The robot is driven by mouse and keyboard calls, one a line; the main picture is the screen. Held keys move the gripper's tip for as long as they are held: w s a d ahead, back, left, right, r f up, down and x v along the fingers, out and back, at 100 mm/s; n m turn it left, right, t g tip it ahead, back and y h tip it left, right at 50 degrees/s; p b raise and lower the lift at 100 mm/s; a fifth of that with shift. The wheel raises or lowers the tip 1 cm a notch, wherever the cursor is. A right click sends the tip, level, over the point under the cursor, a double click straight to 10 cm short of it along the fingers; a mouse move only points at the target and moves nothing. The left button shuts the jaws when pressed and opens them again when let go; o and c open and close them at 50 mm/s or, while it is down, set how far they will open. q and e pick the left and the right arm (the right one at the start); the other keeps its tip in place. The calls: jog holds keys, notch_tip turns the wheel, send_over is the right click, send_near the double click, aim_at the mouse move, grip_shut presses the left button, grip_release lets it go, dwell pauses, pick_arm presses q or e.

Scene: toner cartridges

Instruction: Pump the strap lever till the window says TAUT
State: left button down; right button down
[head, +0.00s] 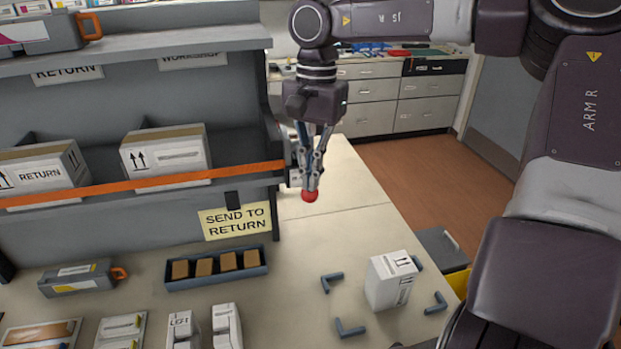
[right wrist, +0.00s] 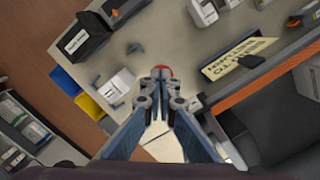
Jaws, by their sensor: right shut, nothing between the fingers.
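The orange strap (head: 150,184) runs across the front of the shelf (head: 130,225), in front of the boxes. It ends at the shelf's right edge near a small grey fitting (head: 294,177), mostly hidden behind my gripper. A red knob (head: 310,197) shows right at the tips of my right gripper (head: 310,188). In the right wrist view the red knob (right wrist: 163,68) peeks out just beyond the shut fingertips (right wrist: 160,76). I cannot tell whether they touch it. The right gripper is shut and empty, pointing down. No window text is readable. My left gripper is out of view.
Two white boxes stand on the shelf, one marked RETURN (head: 45,172). A yellow SEND TO RETURN sign (head: 237,221) hangs below the strap. On the bench are a blue tray (head: 217,281), a white carton (head: 391,281) and dark corner brackets.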

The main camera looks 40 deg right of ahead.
jog(key=shift+r, duration=0.1)
jog(key=shift+d+r+p, duration=0.15)
jog(key=shift+p, duration=0.15)
jog(key=d+r, duration=0.2)
jog(key=r, duration=0.4)
jog(key=w+d+r+p, duration=0.1)
jog(key=r, duration=0.5)
jog(key=shift+w+d+r, duration=0.25)
jog(key=shift+d, duration=0.15)
jog(key=shift+p, duration=0.3)
dwell(0.9)
jog(key=shift+s+a+f+g+y+p, duration=0.15)
jog(key=shift+s+a+f+y+p, duration=0.15)
jog(key=shift+a+f, duration=0.2)
jog(key=shift+s+a+f+g+y+p, duration=0.1)
jog(key=shift+a+f+g+y+p, duration=0.1)
jog(key=shift+a+f+y, duration=0.3)
